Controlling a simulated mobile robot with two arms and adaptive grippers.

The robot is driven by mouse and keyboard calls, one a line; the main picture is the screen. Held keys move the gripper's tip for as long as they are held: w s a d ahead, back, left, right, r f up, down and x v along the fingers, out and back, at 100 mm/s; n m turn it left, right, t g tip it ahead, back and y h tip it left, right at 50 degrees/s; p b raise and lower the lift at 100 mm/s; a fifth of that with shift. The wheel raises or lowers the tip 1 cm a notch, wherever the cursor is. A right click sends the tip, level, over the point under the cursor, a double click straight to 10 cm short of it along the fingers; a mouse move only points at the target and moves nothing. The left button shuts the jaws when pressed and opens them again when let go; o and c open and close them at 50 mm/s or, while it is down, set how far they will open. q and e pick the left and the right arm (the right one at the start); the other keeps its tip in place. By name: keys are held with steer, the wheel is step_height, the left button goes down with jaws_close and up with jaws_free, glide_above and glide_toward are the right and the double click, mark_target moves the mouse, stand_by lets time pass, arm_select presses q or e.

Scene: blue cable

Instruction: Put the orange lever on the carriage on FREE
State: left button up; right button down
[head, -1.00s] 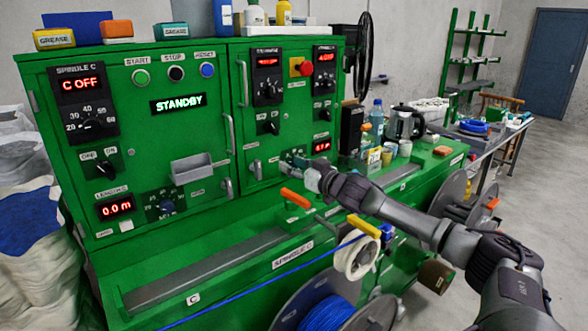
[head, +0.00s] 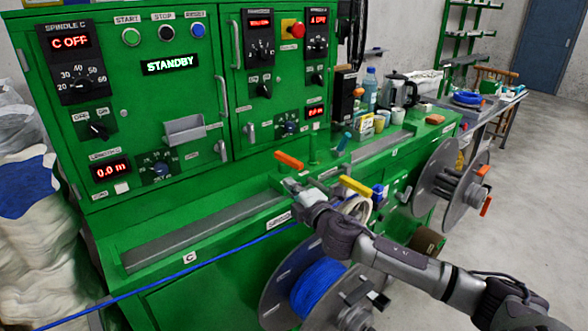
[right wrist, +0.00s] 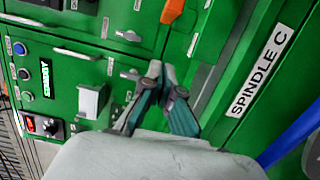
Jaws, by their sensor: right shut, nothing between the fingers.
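The orange lever (head: 289,160) sits over the rail at the front of the green machine, slanting down to the right. Part of it shows at the top edge of the right wrist view (right wrist: 172,10). Its carriage is largely hidden by my gripper, and no FREE marking is readable. My right gripper (head: 288,185) is shut and empty, just below the lever in the head view and apart from it. In the right wrist view its fingertips (right wrist: 158,75) meet over the green machine. My left gripper is not in view.
A yellow lever (head: 356,186) and a white coil (head: 357,207) are close to my right wrist. The blue cable (head: 210,253) runs along the front to the blue reel (head: 318,285). A grey rail (head: 200,232) lies left of the gripper. A grey box (head: 184,130) juts from the panel.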

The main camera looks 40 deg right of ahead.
mark_target(301, 168)
steer(key=w+d+p, duration=0.1)
steer(key=w+d, duration=0.3)
steer(key=w, duration=0.2)
steer(key=shift+d, duration=0.2)
steer(key=shift+s+d, duration=0.1)
steer(key=shift+d, duration=1.3)
